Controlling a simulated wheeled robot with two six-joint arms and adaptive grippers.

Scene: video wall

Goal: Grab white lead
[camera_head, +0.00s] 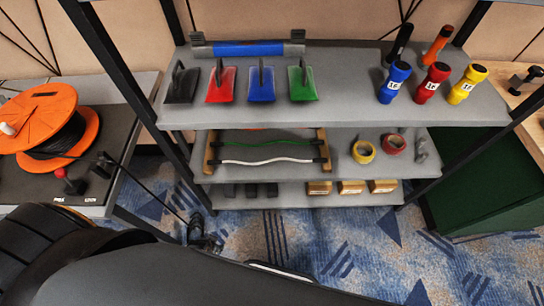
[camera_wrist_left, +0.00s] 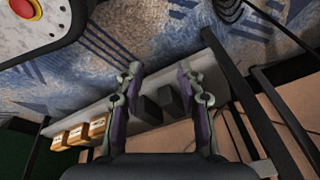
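The white lead (camera_head: 268,162) lies along the front of the middle shelf, stretched across a rack with wooden ends (camera_head: 211,153). A green lead (camera_head: 266,144) runs parallel just behind it. My left gripper (camera_wrist_left: 163,82) is open and empty in the left wrist view, its fingers well apart, facing the bottom shelf's dark blocks (camera_wrist_left: 164,105). In the head view, what appears to be its tip (camera_head: 202,238) shows low and left of the white lead, apart from it, mostly behind my dark arm. The white lead cannot be made out in the left wrist view. My right gripper is not in view.
The top shelf (camera_head: 345,92) holds colored paddles and bottles, overhanging the rack. Yellow (camera_head: 363,151) and red (camera_head: 393,143) tape rolls sit right of the rack. Wooden blocks (camera_head: 351,187) lie on the bottom shelf. An orange cable reel (camera_head: 40,122) stands left. Black posts flank the shelves.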

